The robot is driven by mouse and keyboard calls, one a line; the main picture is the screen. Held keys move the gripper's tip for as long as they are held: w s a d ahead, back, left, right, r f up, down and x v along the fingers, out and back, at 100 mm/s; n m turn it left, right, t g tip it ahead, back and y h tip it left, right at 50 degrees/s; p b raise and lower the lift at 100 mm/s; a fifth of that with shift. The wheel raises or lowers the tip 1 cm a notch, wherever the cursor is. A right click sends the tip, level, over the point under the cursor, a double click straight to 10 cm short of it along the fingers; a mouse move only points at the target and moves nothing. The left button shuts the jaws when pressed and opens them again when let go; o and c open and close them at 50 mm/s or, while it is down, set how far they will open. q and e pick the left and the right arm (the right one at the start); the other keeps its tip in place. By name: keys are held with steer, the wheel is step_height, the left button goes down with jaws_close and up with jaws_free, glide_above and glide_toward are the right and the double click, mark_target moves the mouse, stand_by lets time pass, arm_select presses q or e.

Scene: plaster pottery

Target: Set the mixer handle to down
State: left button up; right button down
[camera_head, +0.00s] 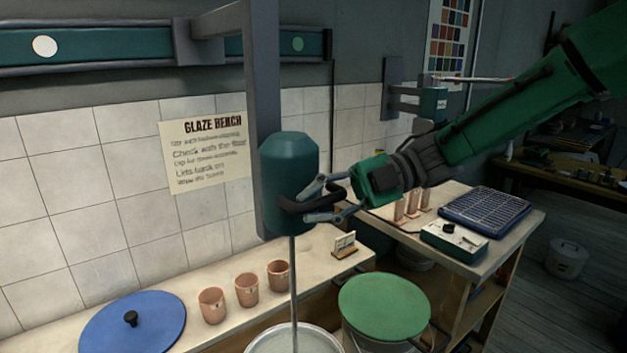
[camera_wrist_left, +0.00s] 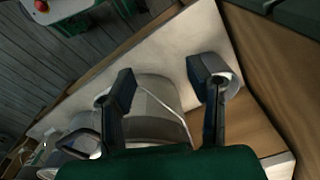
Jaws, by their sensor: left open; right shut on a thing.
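The mixer (camera_head: 289,170) is a green cylinder on a grey upright post, with a thin shaft running down into a pale bucket (camera_head: 296,340). Its dark curved handle (camera_head: 298,206) sticks out low on the body, towards the right. My right gripper (camera_head: 322,201) comes in from the right and is shut on the handle, one finger above it and one below. My left gripper is out of the head view. In the left wrist view my left gripper (camera_wrist_left: 168,85) is open, with a grey bucket (camera_wrist_left: 155,100) seen between and beyond its fingers.
A blue lid (camera_head: 135,325) and several terracotta cups (camera_head: 247,290) are on the bench below. A green-lidded bucket (camera_head: 384,305) stands to the right. A side table holds a blue rack (camera_head: 486,213) and a control box (camera_head: 454,241). A glaze notice (camera_head: 205,145) is on the tiles.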

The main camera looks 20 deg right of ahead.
arm_select(q)
step_height(320, 180, down, 3)
steer(key=shift+d+f+b, duration=0.1)
steer(key=shift+d+b, duration=0.05)
steer(key=shift+b, duration=1)
arm_select(e)
step_height(320, 180, down, 7)
steer(key=shift+d+r, duration=0.15)
steer(key=shift+d, duration=0.15)
steer(key=shift+s+a, duration=0.1)
steer(key=c, duration=1.5)
jaws_free()
steer(key=shift+s, duration=0.1)
steer(key=shift+c, duration=0.2)
arm_select(q)
steer(key=shift+s, duration=0.1)
arm_select(e)
steer(key=shift+r, duration=0.1)
arm_select(q)
steer(key=shift+d, duration=0.1)
arm_select(e)
steer(key=shift+d, duration=0.2)
